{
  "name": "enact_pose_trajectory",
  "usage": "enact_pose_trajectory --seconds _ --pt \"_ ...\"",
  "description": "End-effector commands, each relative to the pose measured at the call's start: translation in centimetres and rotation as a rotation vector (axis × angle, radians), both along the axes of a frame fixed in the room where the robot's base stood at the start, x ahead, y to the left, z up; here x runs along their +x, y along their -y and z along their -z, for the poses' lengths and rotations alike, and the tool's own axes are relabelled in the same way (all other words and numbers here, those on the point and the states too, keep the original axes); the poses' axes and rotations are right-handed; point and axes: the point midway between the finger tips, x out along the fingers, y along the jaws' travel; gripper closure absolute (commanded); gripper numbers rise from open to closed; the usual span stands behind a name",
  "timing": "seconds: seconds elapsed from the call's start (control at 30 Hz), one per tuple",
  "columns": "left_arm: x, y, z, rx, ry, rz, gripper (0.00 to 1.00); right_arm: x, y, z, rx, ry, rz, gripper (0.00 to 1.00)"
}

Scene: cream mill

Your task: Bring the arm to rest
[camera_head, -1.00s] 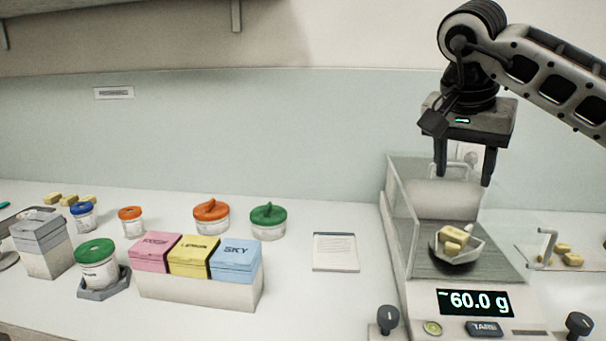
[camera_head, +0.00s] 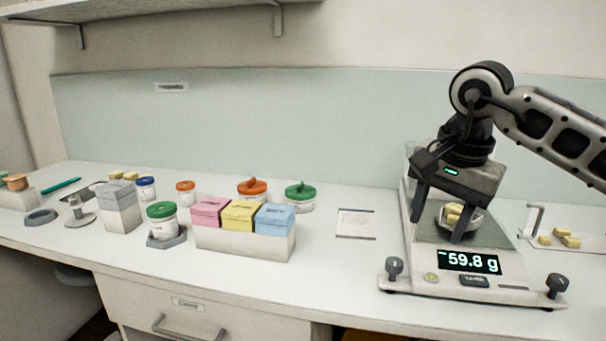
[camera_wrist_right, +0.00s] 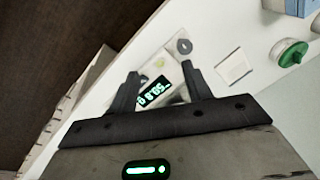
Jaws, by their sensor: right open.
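My right gripper (camera_head: 437,218) is open and empty. In the head view its fingers hang in front of the balance (camera_head: 421,262), above its front part. A weighing dish (camera_head: 474,216) with yellow-cream pieces sits on the balance pan, partly hidden behind a finger. In the right wrist view the gripper's fingers (camera_wrist_right: 160,82) stand apart, with the lit display (camera_wrist_right: 155,92) between them. My left gripper is not in view.
Pink, yellow and blue boxes stand in a white holder (camera_head: 240,246) left of the balance. Several lidded jars, a grey box (camera_head: 119,210) and a white card (camera_head: 356,223) are on the bench. A tray with yellow pieces (camera_head: 561,239) lies right of the balance. Bench around the card is clear.

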Motion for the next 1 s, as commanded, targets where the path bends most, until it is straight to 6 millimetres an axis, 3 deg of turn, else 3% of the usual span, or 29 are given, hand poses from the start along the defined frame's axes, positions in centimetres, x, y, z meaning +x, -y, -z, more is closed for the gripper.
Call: enact_pose_trajectory --seconds 0.17,0.3,0.4,0.5,0.6,0.67,0.77,0.87,0.9,1.0 --pt "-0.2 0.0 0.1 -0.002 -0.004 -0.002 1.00 -1.6 -6.3 4.7 0.241 -0.113 -0.015 0.51" --pt "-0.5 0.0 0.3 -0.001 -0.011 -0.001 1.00 -5.3 -14.1 8.4 0.582 -0.319 0.039 0.51" --pt "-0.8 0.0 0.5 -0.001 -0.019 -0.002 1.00 -8.7 -19.7 9.1 0.891 -0.557 0.162 0.51" --pt "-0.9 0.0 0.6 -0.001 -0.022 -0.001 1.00 -11.0 -23.3 8.1 1.174 -0.834 0.347 0.51" --pt "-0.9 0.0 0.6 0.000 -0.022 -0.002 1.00 -11.7 -24.8 6.8 1.420 -1.143 0.587 0.51" --pt "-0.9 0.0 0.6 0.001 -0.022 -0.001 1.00 -11.3 -24.7 6.3 1.547 -1.342 0.753 0.51" --pt "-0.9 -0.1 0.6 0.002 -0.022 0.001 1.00 -9.7 -23.2 6.8 1.722 -1.683 1.073 0.51" --pt "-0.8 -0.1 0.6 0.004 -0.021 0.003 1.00 -8.0 -20.4 9.6 1.843 -2.038 1.433 0.51" --pt "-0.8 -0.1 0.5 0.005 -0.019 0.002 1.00 -7.5 -18.9 11.4 -1.712 1.988 -1.453 0.51" --pt "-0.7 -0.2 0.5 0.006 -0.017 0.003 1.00 -7.4 -15.1 17.3 -1.286 1.709 -1.359 0.51"
